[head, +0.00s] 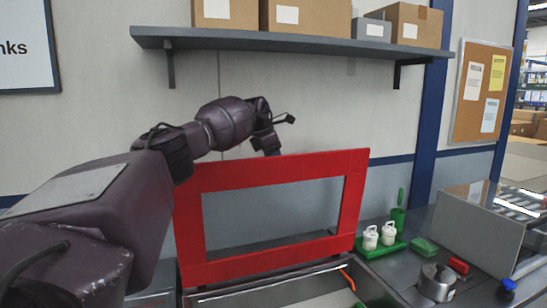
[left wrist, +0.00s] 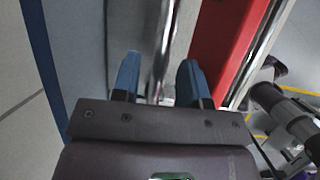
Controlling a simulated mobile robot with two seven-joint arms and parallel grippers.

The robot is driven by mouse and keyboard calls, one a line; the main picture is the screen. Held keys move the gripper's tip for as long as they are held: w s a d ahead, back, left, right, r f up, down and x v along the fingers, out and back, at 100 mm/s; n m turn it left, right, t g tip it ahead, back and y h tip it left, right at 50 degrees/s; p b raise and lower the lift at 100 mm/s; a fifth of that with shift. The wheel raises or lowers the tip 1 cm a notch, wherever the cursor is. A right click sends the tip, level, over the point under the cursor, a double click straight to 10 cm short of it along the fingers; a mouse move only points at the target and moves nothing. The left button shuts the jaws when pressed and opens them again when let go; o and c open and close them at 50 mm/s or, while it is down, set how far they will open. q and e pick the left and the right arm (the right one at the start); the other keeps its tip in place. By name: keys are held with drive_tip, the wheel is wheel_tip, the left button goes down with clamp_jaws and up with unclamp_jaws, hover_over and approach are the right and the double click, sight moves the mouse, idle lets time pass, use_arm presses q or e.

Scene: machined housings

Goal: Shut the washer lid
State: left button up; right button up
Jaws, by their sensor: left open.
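The washer lid (head: 270,170) is a red frame with a large window, standing raised and nearly upright at the back of the grey washer (head: 290,290). In the left wrist view the red lid (left wrist: 215,45) runs along the right of the fingers. My left gripper (head: 272,150) reaches over from the left to behind the lid's top edge, which partly hides it. Its two blue fingers (left wrist: 158,78) are apart with nothing clearly held between them. I cannot tell if a finger touches the lid. My right gripper is not in view.
A shelf (head: 290,40) with boxes hangs on the wall above the arm. Right of the washer are a green holder (head: 380,245) with white bottles, a green block (head: 424,247), a metal pot (head: 437,283) and a grey bin (head: 475,235).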

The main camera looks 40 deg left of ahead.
use_arm(q)
clamp_jaws()
idle(0.3)
